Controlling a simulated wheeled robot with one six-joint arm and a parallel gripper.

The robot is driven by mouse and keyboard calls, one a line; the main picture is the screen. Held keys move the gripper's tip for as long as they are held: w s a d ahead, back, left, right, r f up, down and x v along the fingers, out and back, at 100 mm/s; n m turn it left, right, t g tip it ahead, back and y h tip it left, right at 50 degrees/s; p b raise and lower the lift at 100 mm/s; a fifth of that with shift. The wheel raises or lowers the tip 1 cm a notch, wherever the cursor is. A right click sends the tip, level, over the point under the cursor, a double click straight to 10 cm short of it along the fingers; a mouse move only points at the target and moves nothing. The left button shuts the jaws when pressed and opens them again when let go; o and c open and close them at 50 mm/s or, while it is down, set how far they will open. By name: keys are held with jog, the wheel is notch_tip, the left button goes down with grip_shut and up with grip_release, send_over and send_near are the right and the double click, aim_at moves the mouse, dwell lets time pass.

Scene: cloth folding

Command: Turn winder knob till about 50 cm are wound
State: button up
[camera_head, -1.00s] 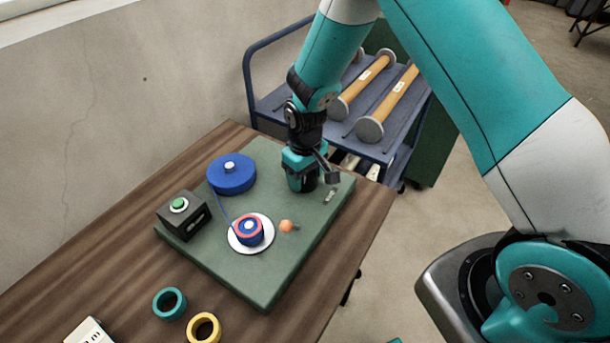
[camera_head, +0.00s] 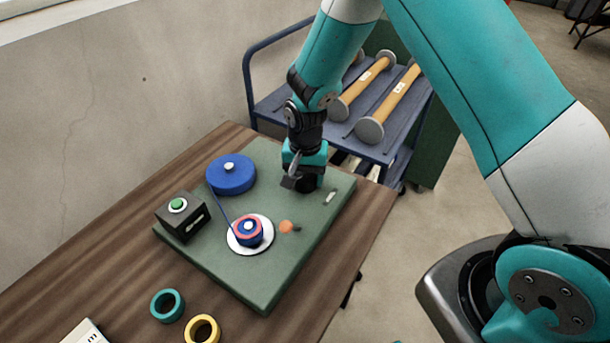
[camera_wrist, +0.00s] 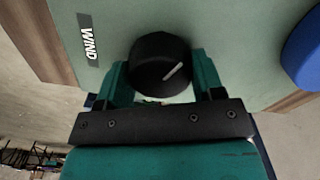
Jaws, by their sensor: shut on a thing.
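The black winder knob (camera_wrist: 160,64) with a white pointer line shows in the wrist view, beside a "WIND" label (camera_wrist: 88,40). My gripper (camera_wrist: 160,72) is shut on the knob, a teal finger on each side. In the head view my gripper (camera_head: 304,184) points down at the board's far right, and it hides the knob. The blue supply spool (camera_head: 231,174) sits at the back left of the green board (camera_head: 265,290). A blue strand (camera_head: 222,207) runs from it to the take-up reel (camera_head: 249,232), which has blue windings and a red ring on a white disc.
An orange ball-like piece (camera_head: 286,227) lies right of the reel. Teal (camera_head: 167,305) and yellow (camera_head: 202,329) rings lie on the wooden table (camera_head: 110,270). A blue cart (camera_head: 350,145) stands behind.

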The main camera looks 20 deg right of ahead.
aim_at(305, 175)
jog(key=shift+m, duration=0.7)
jog(key=o, duration=0.9)
notch_tip(305, 175, up, 18)
jog(key=shift+f+b, duration=0.25)
jog(key=shift+b, duration=0.5)
jog(key=s+a+r+n+y, duration=0.1)
jog(key=s+r+n, duration=0.1)
jog(key=s+n, duration=0.3)
jog(key=s+a+r+n+y, duration=0.1)
jog(key=s+a+r+n, duration=0.1)
jog(key=s, duration=0.9)
jog(key=s+a+r+n+y, duration=0.1)
jog(key=s+r+n+y, duration=0.1)
jog(key=s+r+n, duration=0.2)
jog(key=shift+s+a+n, duration=0.2)
jog(key=shift+s+n, duration=0.7)
jog(key=shift+s, duration=0.3)
jog(key=shift+s+a+n, duration=0.15)
jog(key=shift+s+n, duration=0.75)
jog(key=shift+s, duration=0.3)
